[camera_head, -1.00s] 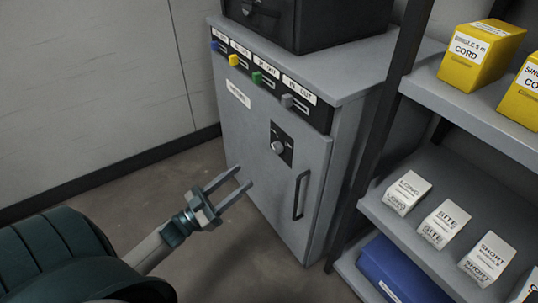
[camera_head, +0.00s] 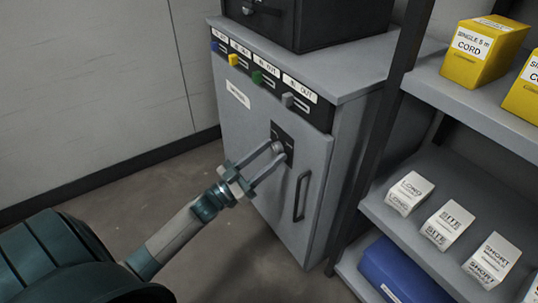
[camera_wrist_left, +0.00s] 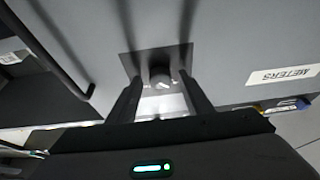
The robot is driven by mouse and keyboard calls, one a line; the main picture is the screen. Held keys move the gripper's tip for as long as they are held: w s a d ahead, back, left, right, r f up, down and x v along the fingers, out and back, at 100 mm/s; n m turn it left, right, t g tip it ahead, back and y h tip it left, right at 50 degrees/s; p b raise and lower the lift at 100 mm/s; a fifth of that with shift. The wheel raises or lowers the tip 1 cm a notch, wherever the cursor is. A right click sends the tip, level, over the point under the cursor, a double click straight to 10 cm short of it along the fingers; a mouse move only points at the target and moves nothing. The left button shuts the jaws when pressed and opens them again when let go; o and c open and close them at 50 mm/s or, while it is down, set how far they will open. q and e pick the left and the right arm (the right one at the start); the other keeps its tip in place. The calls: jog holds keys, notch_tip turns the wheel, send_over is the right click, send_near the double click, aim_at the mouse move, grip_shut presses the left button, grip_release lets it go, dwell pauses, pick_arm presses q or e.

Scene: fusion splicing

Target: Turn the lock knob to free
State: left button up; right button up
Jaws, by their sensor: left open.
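The lock knob (camera_head: 278,147) is a small round grey knob on a black plate (camera_head: 289,139) on the grey cabinet door. My left gripper (camera_head: 277,149) is open, with its two fingertips reaching up to the knob, one on each side of it. In the left wrist view the knob (camera_wrist_left: 160,76) sits between the two dark fingers (camera_wrist_left: 160,92). I cannot tell whether the fingers touch it. My right gripper is not in view.
The cabinet door has a dark vertical handle (camera_head: 301,196) right of the knob. Coloured sliders (camera_head: 257,77) line the cabinet's top edge. A shelf (camera_head: 470,105) with yellow boxes (camera_head: 484,52) and white boxes (camera_head: 447,224) stands at right. Floor is clear at left.

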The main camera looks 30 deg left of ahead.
pick_arm(q)
jog(key=shift+c, duration=0.7)
jog(key=c, duration=0.9)
